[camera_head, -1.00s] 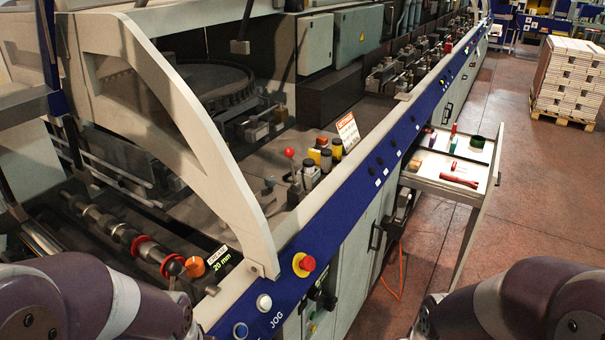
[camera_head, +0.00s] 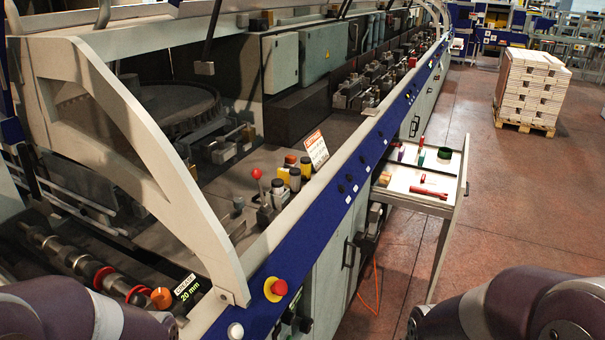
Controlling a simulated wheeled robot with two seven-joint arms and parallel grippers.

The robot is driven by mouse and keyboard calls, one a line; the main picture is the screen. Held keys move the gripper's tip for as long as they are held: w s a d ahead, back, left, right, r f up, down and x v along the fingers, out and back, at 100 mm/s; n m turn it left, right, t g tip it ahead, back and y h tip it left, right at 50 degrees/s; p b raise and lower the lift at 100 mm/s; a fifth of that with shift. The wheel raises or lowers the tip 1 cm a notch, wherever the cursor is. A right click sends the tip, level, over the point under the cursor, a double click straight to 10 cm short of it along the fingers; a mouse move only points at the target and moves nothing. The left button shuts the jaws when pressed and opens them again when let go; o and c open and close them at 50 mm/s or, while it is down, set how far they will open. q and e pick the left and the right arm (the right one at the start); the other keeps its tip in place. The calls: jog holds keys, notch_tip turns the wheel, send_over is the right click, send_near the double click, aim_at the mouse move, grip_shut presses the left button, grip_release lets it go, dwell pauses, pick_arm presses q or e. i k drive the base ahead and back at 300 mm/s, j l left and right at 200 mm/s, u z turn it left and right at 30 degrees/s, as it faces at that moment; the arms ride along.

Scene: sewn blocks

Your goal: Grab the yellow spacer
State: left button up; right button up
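I cannot make out a yellow spacer for certain. Only parts of my two arms show at the bottom corners. Neither gripper is in view.
The long machine with its blue rail (camera_head: 330,190) fills the left and middle. A red stop button (camera_head: 279,287) on a yellow base sits on its front. A pallet stack (camera_head: 531,87) stands at the back right. The reddish floor is clear between tray and pallet.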

aim_at(284, 174)
jog(key=i+l+z, duration=0.3)
jog(key=i, duration=0.2)
jog(key=i+l+z, duration=0.3)
jog(key=i, duration=0.2)
jog(key=i+z, duration=0.3)
jog(key=i, duration=0.2)
